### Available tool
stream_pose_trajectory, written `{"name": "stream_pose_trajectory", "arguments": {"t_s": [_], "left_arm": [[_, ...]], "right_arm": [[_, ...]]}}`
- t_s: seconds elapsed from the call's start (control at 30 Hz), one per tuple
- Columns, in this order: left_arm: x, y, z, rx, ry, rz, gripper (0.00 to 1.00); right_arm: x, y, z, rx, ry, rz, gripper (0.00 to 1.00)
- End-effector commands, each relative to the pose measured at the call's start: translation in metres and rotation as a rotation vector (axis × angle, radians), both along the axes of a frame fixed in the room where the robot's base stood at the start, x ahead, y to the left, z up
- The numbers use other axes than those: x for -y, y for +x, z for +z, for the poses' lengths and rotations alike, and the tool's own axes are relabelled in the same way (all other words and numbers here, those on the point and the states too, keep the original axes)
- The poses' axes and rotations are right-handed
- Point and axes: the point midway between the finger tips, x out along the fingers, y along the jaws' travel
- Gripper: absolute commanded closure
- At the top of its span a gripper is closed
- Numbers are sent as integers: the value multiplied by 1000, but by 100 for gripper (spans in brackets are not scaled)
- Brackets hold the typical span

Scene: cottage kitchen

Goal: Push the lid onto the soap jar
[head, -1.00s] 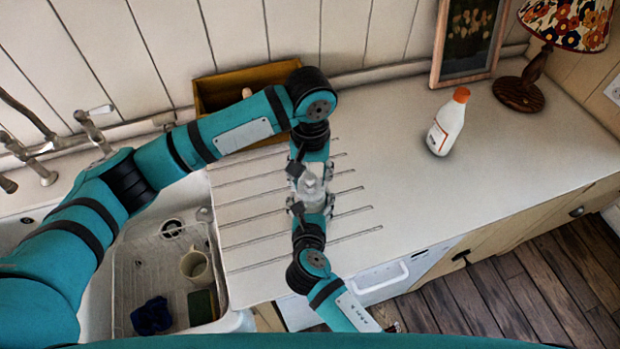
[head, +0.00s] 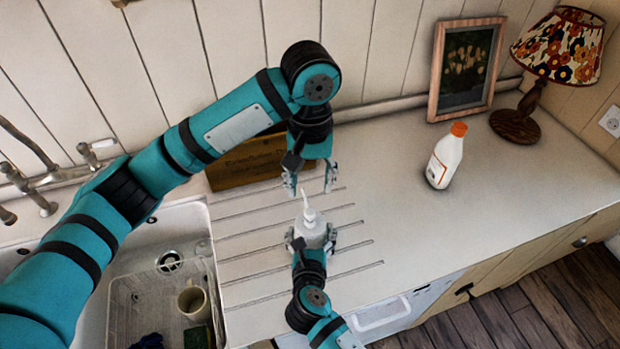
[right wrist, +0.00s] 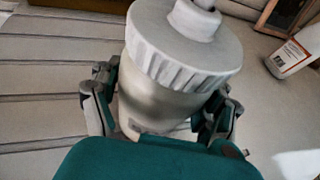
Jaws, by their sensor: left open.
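The soap jar (head: 312,238) stands on the ribbed drainboard, with its grey body clear in the right wrist view (right wrist: 150,108). The pale lid (right wrist: 185,45), with a ribbed edge and a pump spout, sits on top of the jar; I cannot tell whether it is fully down. The lid's spout (head: 307,205) points up in the head view. My right gripper (head: 311,243) has its fingers on both sides of the jar body, shut on it. My left gripper (head: 311,188) is open and empty, behind and above the lid, apart from it.
A white bottle with an orange cap (head: 445,160) stands to the right. A picture frame (head: 437,85) and a lamp (head: 517,125) are at the back right. A wooden box (head: 235,175) is behind my left arm. The sink holds a mug (head: 193,303) in a rack.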

Motion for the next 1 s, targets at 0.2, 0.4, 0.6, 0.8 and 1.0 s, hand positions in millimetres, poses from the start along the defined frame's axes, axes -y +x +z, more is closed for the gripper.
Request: {"name": "stream_pose_trajectory", "arguments": {"t_s": [0.2, 0.4, 0.6, 0.8, 1.0], "left_arm": [[0, 0, 0, 0, 0, 0, 52], [0, 0, 0, 0, 0, 0, 52], [0, 0, 0, 0, 0, 1, 52], [0, 0, 0, 0, 0, 0, 52], [0, 0, 0, 0, 0, 0, 52]], "right_arm": [[0, 0, 0, 1, 1, 1, 0], [-1, 0, 1, 1, 3, 1, 0], [-1, -17, 6, 0, 2, 1, 0], [-2, -56, 23, -1, 4, 2, 0], [-2, -92, 37, -2, 2, 1, 0]]}}
